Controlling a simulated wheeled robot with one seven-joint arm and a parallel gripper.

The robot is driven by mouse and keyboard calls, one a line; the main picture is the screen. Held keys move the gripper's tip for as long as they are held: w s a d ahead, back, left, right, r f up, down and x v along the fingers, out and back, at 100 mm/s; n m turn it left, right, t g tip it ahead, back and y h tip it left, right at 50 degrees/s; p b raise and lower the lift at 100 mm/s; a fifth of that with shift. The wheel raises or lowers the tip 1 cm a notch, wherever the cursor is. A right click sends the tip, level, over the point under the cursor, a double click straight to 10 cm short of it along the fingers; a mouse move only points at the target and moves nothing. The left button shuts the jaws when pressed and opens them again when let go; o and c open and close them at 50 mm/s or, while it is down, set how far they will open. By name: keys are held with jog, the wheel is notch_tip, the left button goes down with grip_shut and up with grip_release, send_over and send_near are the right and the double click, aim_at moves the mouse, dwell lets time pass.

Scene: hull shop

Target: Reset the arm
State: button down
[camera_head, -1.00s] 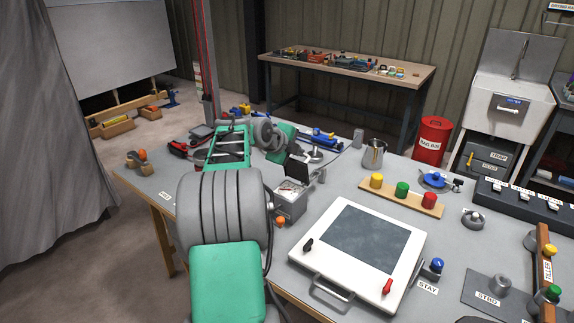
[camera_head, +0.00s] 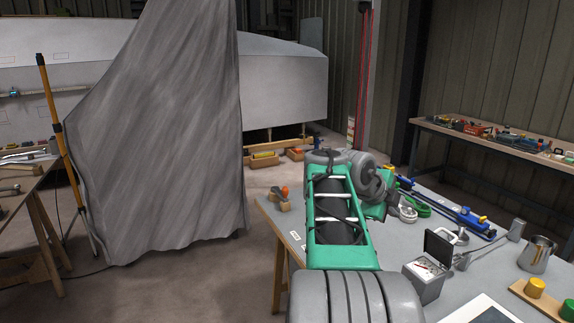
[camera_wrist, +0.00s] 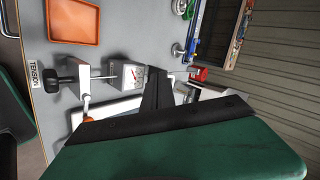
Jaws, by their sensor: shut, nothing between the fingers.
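My gripper (camera_wrist: 157,92) shows in the wrist view as dark fingers pressed together, with nothing between them. It points over the grey workbench, near a small box with a dial (camera_wrist: 130,76); I cannot tell how far above the bench it is. In the head view my green and grey arm reaches out over the bench's left part, and the gripper itself is hidden behind the arm. The same kind of dial box (camera_head: 427,282), with its lid up, stands on the bench right of my arm.
Blue bar clamps (camera_head: 452,217), a metal jug (camera_head: 537,256) and a wooden block with an orange knob (camera_head: 282,199) lie around my arm. A grey curtain (camera_head: 170,130) hangs at left beside a trestle table (camera_head: 30,195). An orange tray (camera_wrist: 73,22) shows in the wrist view.

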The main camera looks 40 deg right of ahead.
jog(key=w+a+f+n+t+y+p, duration=0.1)
jog(key=w+a+f+n+y, duration=0.1)
jog(key=w+a+n, duration=0.5)
jog(key=a+f+n+t+y+p, duration=0.15)
jog(key=a+n, duration=0.35)
jog(key=a, duration=0.6)
jog(key=w+a+f+n+t+y, duration=0.2)
jog(key=w+a+f+n, duration=0.15)
jog(key=a+n, duration=0.45)
jog(key=s+a+f+n+y+p, duration=0.1)
jog(key=s+a+f+n+y, duration=0.1)
jog(key=a+n, duration=0.4)
jog(key=s+a+f+n+g+y, duration=0.1)
jog(key=s+a+f+n, duration=0.4)
jog(key=a, duration=1.2)
jog(key=n+y, duration=0.1)
jog(key=n, duration=0.1)
jog(key=shift+s+a+n+p, duration=0.15)
jog(key=shift+s+n+p, duration=0.15)
jog(key=shift+s+p, duration=0.1)
jog(key=shift+a, duration=0.15)
